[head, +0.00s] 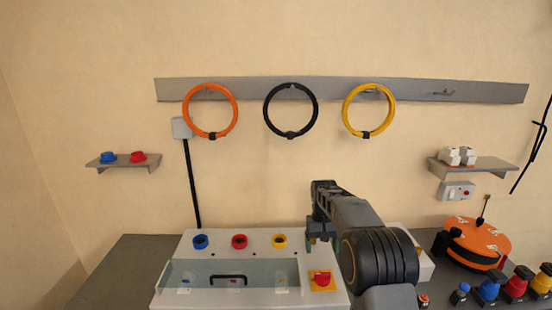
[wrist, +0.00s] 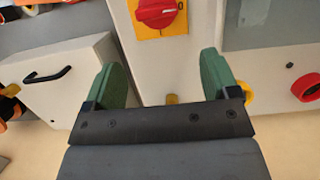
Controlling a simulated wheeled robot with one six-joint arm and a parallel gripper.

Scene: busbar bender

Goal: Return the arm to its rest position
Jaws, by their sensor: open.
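My gripper shows in the wrist view with its two green fingers (wrist: 165,85) apart and nothing between them. In the head view my dark grey arm reaches forward over the right part of the white machine (head: 217,241), and my gripper (head: 318,241) hangs by the machine's right side, partly hidden by the arm. A red rotary switch on a yellow plate (head: 321,281) sits on the machine below the gripper. The red switch also shows beyond the fingers in the wrist view (wrist: 157,12).
A clear cover with a black handle (head: 228,280) lies on the machine's front. An orange round device (head: 473,243) and several coloured plugs (head: 515,285) stand at right. Orange (head: 236,108), black (head: 291,135) and yellow (head: 346,108) rings hang from the wall rail. Shelves flank them.

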